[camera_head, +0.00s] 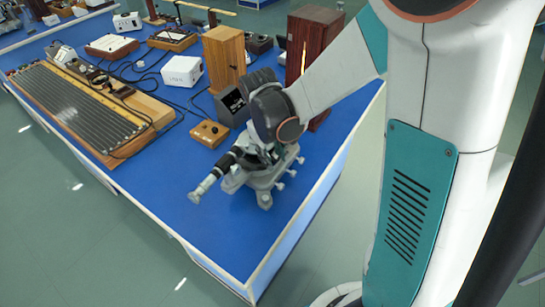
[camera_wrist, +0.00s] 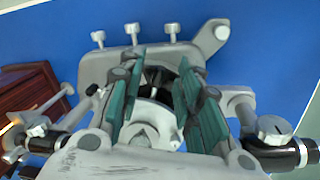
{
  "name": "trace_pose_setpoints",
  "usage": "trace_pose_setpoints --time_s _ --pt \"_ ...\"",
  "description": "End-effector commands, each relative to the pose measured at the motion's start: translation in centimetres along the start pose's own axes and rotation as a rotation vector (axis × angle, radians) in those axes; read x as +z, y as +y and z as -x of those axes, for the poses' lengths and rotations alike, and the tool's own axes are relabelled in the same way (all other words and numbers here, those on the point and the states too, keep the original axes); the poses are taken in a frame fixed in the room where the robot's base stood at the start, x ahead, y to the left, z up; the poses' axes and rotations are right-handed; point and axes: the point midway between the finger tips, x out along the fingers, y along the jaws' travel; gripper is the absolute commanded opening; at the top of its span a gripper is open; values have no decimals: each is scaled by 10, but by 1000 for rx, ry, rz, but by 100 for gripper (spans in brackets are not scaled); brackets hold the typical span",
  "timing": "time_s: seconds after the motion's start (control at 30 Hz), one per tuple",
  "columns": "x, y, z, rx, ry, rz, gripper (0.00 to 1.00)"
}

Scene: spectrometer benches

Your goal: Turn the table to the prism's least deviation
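The grey metal spectrometer (camera_head: 262,178) stands near the front right corner of the blue bench, its black-and-silver telescope tube (camera_head: 212,178) pointing to the lower left. My gripper (camera_wrist: 163,68) is directly over its middle; in the head view my wrist hides most of the centre. In the wrist view the teal finger pads stand apart on both sides of the pale round table (camera_wrist: 150,118) and a dark piece (camera_wrist: 156,76) behind it. I cannot tell if the pads touch the table. The prism cannot be made out clearly. Dark-ended tubes (camera_wrist: 278,150) show at both sides.
A dark wooden cabinet (camera_head: 312,42) and a black box (camera_head: 230,106) stand close behind the spectrometer. A small wooden box with knobs (camera_head: 209,133) is to its left. The blue bench top (camera_head: 185,225) is clear in front. Cables and other instruments lie farther left.

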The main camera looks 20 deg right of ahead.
Motion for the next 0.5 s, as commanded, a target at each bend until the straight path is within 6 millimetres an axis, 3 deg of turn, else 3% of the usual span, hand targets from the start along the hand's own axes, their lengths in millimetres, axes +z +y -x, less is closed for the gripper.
trace_pose_setpoints --time_s 0.37,0.5 --pt "0 0 -5 0 0 0 32" --pt "0 0 -5 0 0 0 2"
